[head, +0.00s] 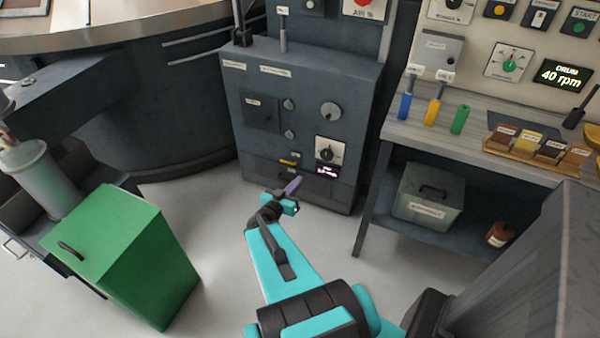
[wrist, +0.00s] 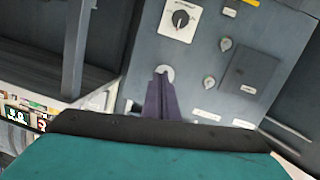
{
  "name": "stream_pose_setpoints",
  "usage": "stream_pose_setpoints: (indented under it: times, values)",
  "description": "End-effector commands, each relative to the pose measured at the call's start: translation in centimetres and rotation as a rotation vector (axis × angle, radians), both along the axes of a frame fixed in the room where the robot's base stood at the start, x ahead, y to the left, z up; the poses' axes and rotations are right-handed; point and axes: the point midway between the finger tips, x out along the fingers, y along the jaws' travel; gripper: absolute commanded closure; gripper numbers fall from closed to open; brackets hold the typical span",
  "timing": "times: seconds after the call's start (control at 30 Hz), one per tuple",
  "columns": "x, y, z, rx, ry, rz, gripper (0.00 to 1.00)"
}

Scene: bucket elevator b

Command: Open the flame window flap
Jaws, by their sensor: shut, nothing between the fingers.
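The flap I take for the flame window flap is a dark square plate (head: 262,116) with a small pale label, on the left of the dark cabinet front. It looks shut against the panel. It also shows at the right in the wrist view, as a dark square (wrist: 249,70). My gripper (head: 295,186) is in front of the cabinet's lower part, to the right of and below the flap in the head view. Its purple fingers (wrist: 163,95) are together and empty. In the wrist view the fingertips overlap a round grey dial (wrist: 164,72), apart from the flap; contact cannot be told.
Small knobs (head: 288,104) sit between the flap and the round dial. A white-plated black selector (head: 328,153) is below the dial. A workbench (head: 400,112) stands at the right, a green box (head: 130,250) at the left. The floor before the cabinet is clear.

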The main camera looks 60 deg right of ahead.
Motion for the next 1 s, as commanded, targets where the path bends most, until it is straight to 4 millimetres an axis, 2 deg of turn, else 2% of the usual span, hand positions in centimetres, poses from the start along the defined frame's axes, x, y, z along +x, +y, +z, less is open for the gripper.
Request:
stream_pose_setpoints:
  times: [0.47,0.77,1.0]
  values:
    - [-2.1,9.8,-9.7,0.349,0.443,-0.051,1.0]
    - [-3.9,18.1,-15.4,0.621,0.739,0.032,1.0]
    - [-5.6,25.8,-19.1,0.853,0.97,0.171,1.0]
